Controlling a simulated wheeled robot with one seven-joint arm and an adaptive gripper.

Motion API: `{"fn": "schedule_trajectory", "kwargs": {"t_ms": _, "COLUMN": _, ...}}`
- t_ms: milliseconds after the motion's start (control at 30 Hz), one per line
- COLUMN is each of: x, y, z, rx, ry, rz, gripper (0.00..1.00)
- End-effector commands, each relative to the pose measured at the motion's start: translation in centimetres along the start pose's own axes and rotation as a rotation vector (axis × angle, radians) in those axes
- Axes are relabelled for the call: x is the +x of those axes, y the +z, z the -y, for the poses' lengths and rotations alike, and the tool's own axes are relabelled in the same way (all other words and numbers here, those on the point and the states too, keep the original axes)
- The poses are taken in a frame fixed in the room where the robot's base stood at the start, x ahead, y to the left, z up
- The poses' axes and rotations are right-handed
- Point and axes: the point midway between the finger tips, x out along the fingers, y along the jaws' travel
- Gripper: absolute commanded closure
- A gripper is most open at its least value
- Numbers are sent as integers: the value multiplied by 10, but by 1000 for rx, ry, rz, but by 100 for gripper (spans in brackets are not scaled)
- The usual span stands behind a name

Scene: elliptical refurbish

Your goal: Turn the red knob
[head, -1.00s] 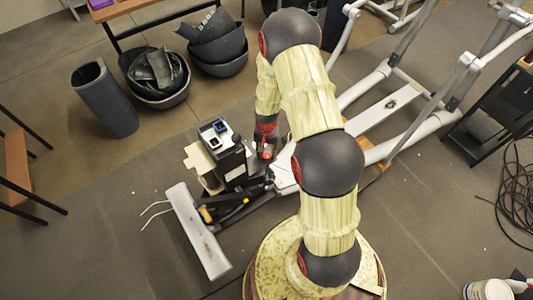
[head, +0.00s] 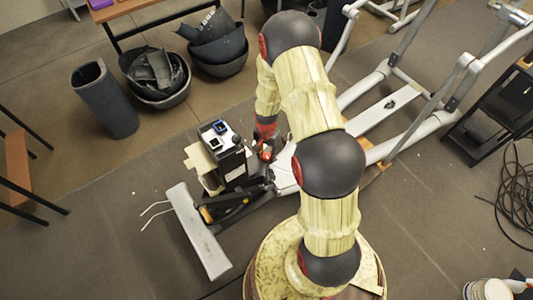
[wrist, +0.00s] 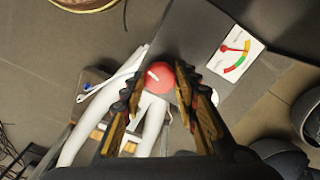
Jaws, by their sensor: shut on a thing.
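The red knob (wrist: 159,77) is round with a white mark and shows in the wrist view at the end of my gripper (wrist: 160,85). The gripper's two fingers stand on either side of the knob and are shut on it. The fingers hide part of its sides. In the head view my gripper (head: 265,144) is beside the dark box-like unit of the elliptical machine, and the knob is too small and covered to make out clearly. A white gauge card (wrist: 237,54) with a red, yellow and green arc and a red pointer is near the knob in the wrist view.
The elliptical's dark unit (head: 229,160) stands left of my gripper, with a white foot bar (head: 199,232) in front. Dark bins (head: 155,78) stand at the back left. A coil of cable (head: 515,195) lies at the right. Floor at the lower left is clear.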

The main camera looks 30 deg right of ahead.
Motion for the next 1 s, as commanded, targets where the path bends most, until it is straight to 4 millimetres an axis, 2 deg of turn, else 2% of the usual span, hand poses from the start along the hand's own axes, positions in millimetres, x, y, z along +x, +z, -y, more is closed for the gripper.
{"fn": "schedule_trajectory", "kwargs": {"t_ms": 500, "x": 0, "y": 0, "z": 0, "rx": 427, "ry": 0, "rz": 0, "gripper": 95}}
{"fn": "schedule_trajectory", "kwargs": {"t_ms": 733, "x": 0, "y": 0, "z": 0, "rx": 544, "ry": -1, "rz": 0, "gripper": 95}}
{"fn": "schedule_trajectory", "kwargs": {"t_ms": 1000, "x": 0, "y": 0, "z": 0, "rx": 602, "ry": 0, "rz": 0, "gripper": 95}}
